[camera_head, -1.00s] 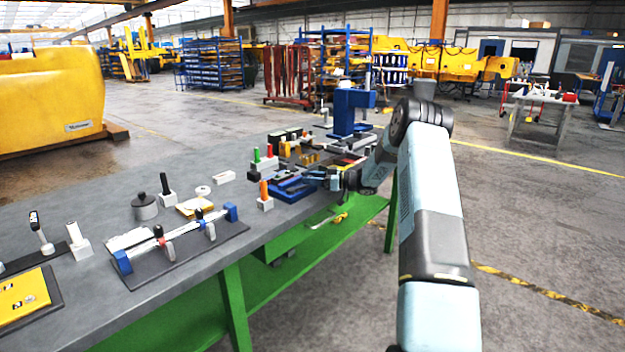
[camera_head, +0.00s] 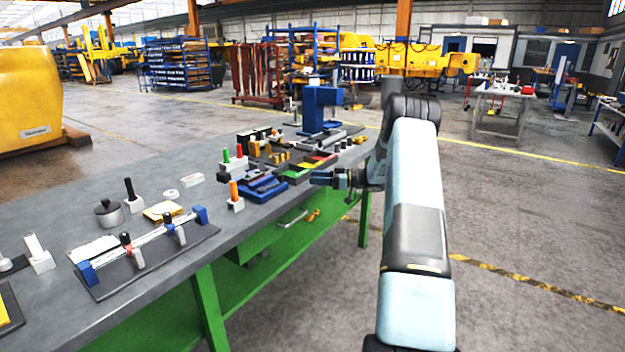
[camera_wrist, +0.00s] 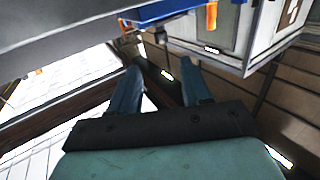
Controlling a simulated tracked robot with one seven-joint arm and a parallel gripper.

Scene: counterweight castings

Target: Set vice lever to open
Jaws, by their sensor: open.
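A low blue device (camera_head: 262,188) with dark parts lies on the bench near its front edge; it may be the vice, but I cannot make out its lever. A small post with an orange handle (camera_head: 234,190) stands just left of it. My gripper (camera_head: 314,178) is right of the blue device, near the bench's front edge, fingers pointing left. It appears apart from the device. In the wrist view my gripper (camera_wrist: 160,68) has its two fingers spread, with nothing between them. A blue part and a dark knob (camera_wrist: 161,36) show beyond the fingers there.
The grey bench (camera_head: 90,215) also carries a blue press (camera_head: 320,110) at the back, a rail fixture with blue ends (camera_head: 140,245), a round grey pot (camera_head: 109,213) and colored-handled posts. Open floor (camera_head: 530,220) lies to the right.

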